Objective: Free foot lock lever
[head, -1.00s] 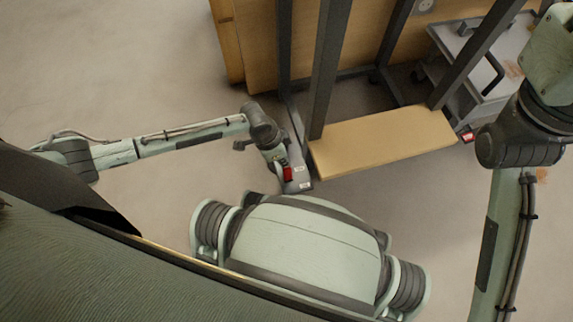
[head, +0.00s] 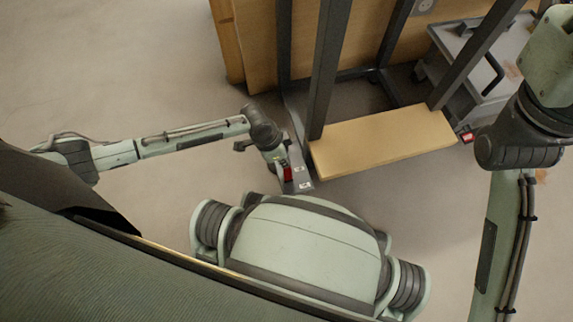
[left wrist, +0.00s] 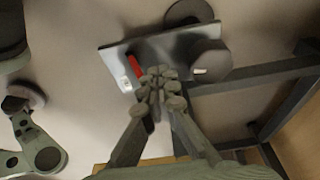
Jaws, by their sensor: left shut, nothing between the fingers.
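A red lever (left wrist: 135,67) shows in the left wrist view on a flat grey foot plate with white labels (left wrist: 160,49). In the head view the red lever (head: 288,174) sits at the near end of the frame's foot, on the grey foot plate (head: 302,185). My left gripper (left wrist: 163,78) has its fingers closed together with nothing between them. Its tips are just right of the lever's lower end in the wrist view; whether they touch it I cannot tell. In the head view the left gripper (head: 281,164) is partly hidden by its own wrist. My right arm shows, but its gripper does not.
Dark uprights (head: 325,75) rise from the foot, beside a wooden board (head: 385,142). A grey cart (head: 490,65) with another small red part (head: 467,137) stands at the right. A wooden cabinet (head: 262,45) is behind. The floor at the left is clear.

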